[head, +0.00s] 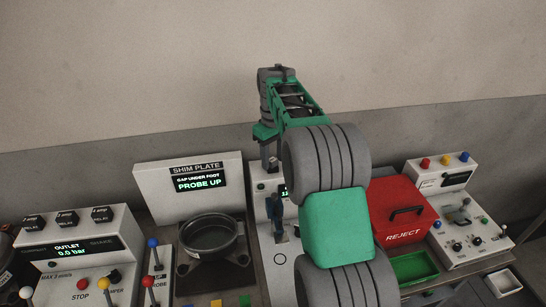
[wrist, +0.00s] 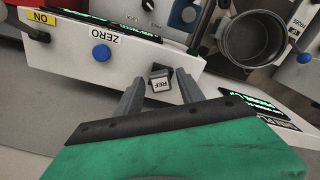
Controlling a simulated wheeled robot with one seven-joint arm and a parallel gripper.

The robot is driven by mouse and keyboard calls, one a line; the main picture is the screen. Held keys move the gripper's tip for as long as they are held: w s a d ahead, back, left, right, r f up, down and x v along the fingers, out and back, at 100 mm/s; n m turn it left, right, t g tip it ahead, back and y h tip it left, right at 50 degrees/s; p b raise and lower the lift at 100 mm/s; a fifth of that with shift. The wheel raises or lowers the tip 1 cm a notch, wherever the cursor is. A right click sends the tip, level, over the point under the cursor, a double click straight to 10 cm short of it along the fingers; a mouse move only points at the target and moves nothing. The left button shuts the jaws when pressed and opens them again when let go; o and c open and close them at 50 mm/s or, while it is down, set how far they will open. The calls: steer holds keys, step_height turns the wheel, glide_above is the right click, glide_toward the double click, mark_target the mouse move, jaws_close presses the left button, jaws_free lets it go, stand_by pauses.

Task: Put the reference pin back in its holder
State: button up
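My gripper (wrist: 158,77) points down at a white gauge housing (wrist: 85,45) with a blue ZERO button (wrist: 101,53). Its two grey fingers are apart. A small block labelled REF (wrist: 160,85), with a dark top, shows between and beyond the fingertips, with a gap on each side. I cannot make out a separate reference pin, nor tell whether one sits in this block. In the head view my gripper (head: 269,160) is small, at the top of the white gauge unit (head: 262,235), partly behind my arm; the REF block cannot be made out there.
A dark round cup (head: 209,236) stands in front of the SHIM PLATE display (head: 190,185). A red REJECT bin (head: 402,212) and a green tray (head: 414,267) are at right, beside a control box (head: 470,235). An outlet box (head: 75,250) is at left. My arm hides the middle.

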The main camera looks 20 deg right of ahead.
mark_target(273, 160)
steer(key=shift+o, duration=0.4)
steer(key=shift+r, duration=0.1)
step_height(273, 160, up, 7)
steer(key=shift+b, duration=0.55)
steer(key=shift+r, duration=0.3)
